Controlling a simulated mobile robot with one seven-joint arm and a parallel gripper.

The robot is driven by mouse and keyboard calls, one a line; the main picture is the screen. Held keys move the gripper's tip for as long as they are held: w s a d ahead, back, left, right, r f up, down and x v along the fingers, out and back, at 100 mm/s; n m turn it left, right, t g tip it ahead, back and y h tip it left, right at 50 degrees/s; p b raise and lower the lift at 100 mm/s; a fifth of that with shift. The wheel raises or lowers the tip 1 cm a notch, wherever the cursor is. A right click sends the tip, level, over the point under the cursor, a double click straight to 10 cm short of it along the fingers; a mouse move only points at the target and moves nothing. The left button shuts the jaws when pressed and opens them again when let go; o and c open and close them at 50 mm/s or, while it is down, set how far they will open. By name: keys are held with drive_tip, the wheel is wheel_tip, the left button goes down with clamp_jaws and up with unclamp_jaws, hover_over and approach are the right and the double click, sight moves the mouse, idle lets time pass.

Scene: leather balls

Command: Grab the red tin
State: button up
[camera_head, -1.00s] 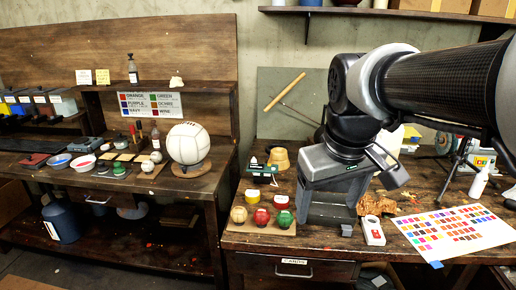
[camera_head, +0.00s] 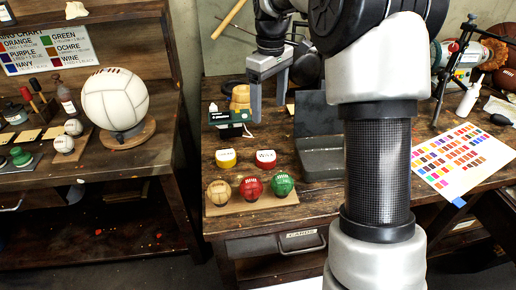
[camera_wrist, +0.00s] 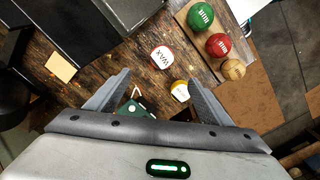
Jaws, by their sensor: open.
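The red tin (camera_head: 266,158) is small and round, with a white lid. It stands on the wooden workbench, just right of a yellow tin (camera_head: 225,158) and behind a row of balls. In the wrist view the red tin (camera_wrist: 161,57) shows its lid lettered WAX, ahead of the space between the fingers. My gripper (camera_head: 269,106) is open and empty, pointing down above the bench, behind and above the red tin. In the wrist view my gripper's fingers (camera_wrist: 158,78) are spread apart, with the yellow tin (camera_wrist: 180,91) close by the right finger. Nothing hides the red tin.
Tan, red and green balls (camera_head: 251,188) sit on a board at the bench front. A dark grey box-like object (camera_head: 322,160) stands right of the red tin. A green-and-white box (camera_head: 230,116) and a tan form (camera_head: 240,97) stand behind. A colour chart (camera_head: 462,160) lies right.

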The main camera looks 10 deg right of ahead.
drive_tip(key=b, duration=0.2)
hover_over(266, 155)
drive_tip(key=f, duration=1.2)
drive_tip(key=shift+w+d+f, duration=0.25)
drive_tip(key=shift+w+f, duration=0.05)
drive_tip(key=shift+f, duration=0.05)
drive_tip(key=f, duration=0.2)
drive_tip(key=f+b, duration=0.1)
drive_tip(key=f, duration=0.1)
drive_tip(key=shift+s+a+f, duration=0.1)
drive_tip(key=shift+s+a, duration=0.15)
drive_tip(key=shift+s, duration=0.1)
drive_tip(key=shift+f, duration=0.45)
drive_tip(key=c, duration=1.2)
